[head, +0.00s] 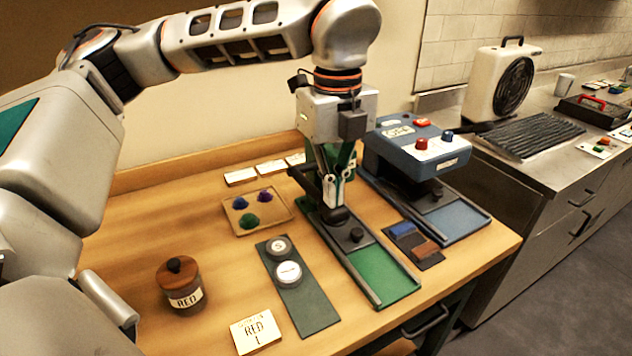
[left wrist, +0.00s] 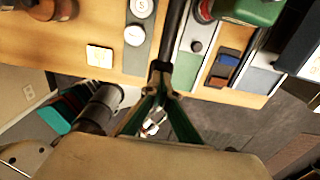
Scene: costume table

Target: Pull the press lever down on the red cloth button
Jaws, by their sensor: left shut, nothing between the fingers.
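The green press (head: 383,275) stands mid-table with a green sliding bed and grey rails. Its head is mostly hidden behind my gripper; its green body also shows in the left wrist view (left wrist: 250,10). The dark press lever (left wrist: 172,30) runs toward my fingers in the left wrist view, its end at the fingertips. My left gripper (head: 334,200) is shut with nothing between the fingers, pointing down at the lever end; it also shows in the left wrist view (left wrist: 160,75). Whether they touch I cannot tell. My right gripper is not in view.
A blue press (head: 410,150) stands close on the right. A dark tray (head: 432,262) with blue and brown pieces lies between. On the left are a mat (head: 312,317) with two round dies, a cloth tray (head: 284,211), a RED jar (head: 179,285) and a RED card (head: 256,331).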

